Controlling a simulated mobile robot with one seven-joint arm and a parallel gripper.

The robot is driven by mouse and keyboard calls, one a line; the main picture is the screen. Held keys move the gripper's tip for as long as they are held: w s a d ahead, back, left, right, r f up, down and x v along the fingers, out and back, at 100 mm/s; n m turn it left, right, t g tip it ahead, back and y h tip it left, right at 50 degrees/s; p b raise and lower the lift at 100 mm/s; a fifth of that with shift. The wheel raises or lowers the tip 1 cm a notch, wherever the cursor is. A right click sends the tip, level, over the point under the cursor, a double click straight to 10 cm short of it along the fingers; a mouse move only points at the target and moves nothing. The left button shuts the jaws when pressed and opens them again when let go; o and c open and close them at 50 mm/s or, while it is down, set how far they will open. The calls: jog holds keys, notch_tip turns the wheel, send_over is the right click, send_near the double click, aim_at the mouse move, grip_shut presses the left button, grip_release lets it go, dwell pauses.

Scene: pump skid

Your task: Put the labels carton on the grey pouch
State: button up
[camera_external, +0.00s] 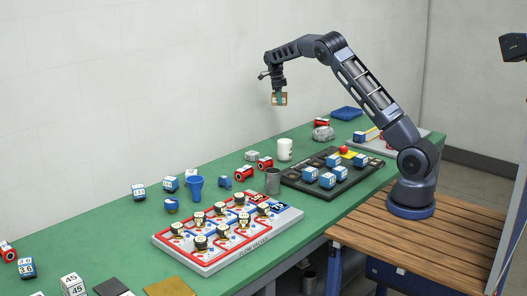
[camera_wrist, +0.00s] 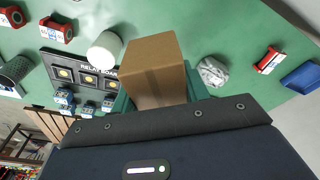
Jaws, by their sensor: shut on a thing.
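The labels carton, a plain brown cardboard box (camera_wrist: 153,65), is held in my gripper (camera_wrist: 160,97), with a teal finger on each side of it. In the external view the carton (camera_external: 284,100) hangs from my gripper (camera_external: 279,94), high above the green bench. The grey pouch (camera_external: 322,133) is a crumpled light-grey lump on the bench, to the right of and below the carton in that picture. In the wrist view the grey pouch (camera_wrist: 212,71) lies right of the carton, apart from it. Its top looks bare.
A white cup (camera_external: 285,149) stands left of the pouch. A blue tray (camera_external: 346,114) and a red part (camera_external: 320,123) lie behind it. A black board with blue blocks (camera_external: 333,178) is in front. A red-framed board (camera_external: 228,238) lies further left.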

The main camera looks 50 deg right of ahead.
jog(key=s+d+r+m, duration=0.25)
jog(key=s+d, duration=0.25)
jog(key=d, duration=0.7)
jog(key=s+d+r+m, duration=0.1)
jog(key=s+d+m, duration=0.35)
jog(key=d, duration=0.85)
send_near(325, 128)
jog(key=shift+y, duration=0.4)
jog(key=f, duration=0.4)
jog(key=s+f, duration=0.1)
jog(key=f, duration=0.1)
jog(key=shift+d+f, duration=0.1)
jog(key=shift+d, duration=0.05)
jog(key=shift+f, duration=0.1)
jog(key=o, duration=1)
jog(key=shift+o, duration=0.2)
